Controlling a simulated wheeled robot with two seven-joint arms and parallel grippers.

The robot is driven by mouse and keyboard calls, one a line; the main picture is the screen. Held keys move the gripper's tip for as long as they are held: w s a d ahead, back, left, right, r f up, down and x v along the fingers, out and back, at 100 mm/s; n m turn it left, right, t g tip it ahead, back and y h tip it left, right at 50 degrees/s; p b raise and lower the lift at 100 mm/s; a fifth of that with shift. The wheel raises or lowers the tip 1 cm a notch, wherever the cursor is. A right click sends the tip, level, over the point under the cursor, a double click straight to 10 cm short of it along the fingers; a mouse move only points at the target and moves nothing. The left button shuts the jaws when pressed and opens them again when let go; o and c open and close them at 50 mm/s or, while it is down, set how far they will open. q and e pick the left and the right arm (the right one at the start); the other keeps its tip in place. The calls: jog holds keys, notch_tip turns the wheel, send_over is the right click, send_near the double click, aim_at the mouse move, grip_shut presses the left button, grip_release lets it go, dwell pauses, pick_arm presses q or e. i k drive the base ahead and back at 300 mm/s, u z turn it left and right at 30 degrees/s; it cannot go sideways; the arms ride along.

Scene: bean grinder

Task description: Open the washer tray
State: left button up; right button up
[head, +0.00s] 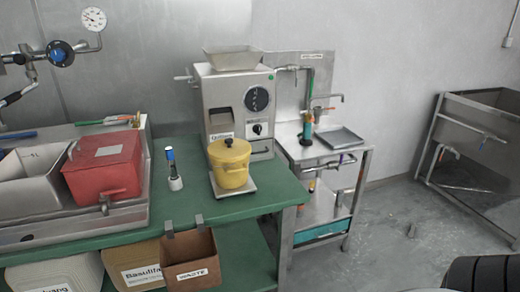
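No part labelled as the washer tray can be read. A flat grey metal tray (341,139) lies on the right side of a steel stand (312,152) with taps. A larger steel trough (483,118) on legs stands at the far right, with a pipe and a small valve (483,141) on its front. I cannot tell which of these is the washer. Neither of my grippers shows in the head view.
A green table (130,227) holds a grinder (237,106), a yellow lidded pot (229,163), a red box (106,164) and a white bin (32,180). A brown waste box (190,260) hangs at its front edge.

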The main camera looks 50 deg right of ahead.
aim_at(262, 148)
jog(key=z, duration=1.55)
jog(key=i, duration=0.8)
jog(key=u, duration=0.35)
